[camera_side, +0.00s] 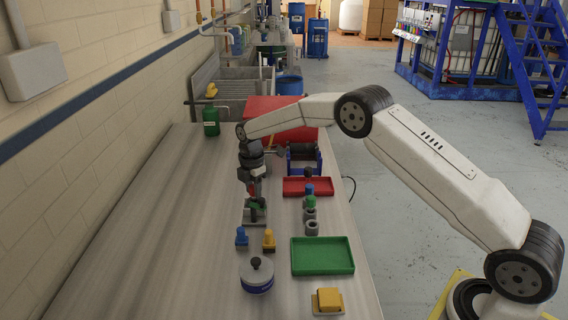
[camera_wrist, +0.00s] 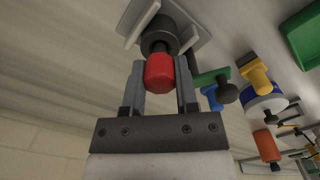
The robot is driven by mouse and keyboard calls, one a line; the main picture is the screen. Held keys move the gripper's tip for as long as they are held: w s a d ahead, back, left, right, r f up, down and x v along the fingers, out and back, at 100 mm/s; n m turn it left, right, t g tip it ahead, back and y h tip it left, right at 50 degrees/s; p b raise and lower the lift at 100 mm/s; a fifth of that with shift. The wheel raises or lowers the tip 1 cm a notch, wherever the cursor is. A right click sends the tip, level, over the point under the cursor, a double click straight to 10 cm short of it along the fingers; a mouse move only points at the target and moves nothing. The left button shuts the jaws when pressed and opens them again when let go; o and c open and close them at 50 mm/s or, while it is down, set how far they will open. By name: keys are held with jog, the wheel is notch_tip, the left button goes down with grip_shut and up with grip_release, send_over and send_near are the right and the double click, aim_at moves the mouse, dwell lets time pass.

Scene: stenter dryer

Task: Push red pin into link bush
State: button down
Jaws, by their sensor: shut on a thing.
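My gripper (camera_wrist: 161,80) is shut on the red pin (camera_wrist: 160,74), whose rounded red end shows between the two fingers in the wrist view. Straight beyond it is the dark round link bush (camera_wrist: 158,38), set between pale grey link plates (camera_wrist: 190,22). The pin is in line with the bush and appears to meet it; the red end hides how far the pin is inside. In the side view my gripper (camera_side: 255,190) points down over a small fixture (camera_side: 254,217) on the bench. The pin and bush are too small to make out there.
A blue peg (camera_side: 241,237) and a yellow peg (camera_side: 268,240) stand close in front of the fixture. Grey bushes (camera_side: 311,228), a red tray (camera_side: 320,187) and a green tray (camera_side: 323,268) lie to the right. A lidded tin (camera_side: 257,276) stands nearer. The bench's left side is clear.

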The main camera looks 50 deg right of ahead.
jog(key=shift+f, duration=0.3)
jog(key=shift+c, duration=1.4)
grip_release()
jog(key=shift+r, duration=3.9)
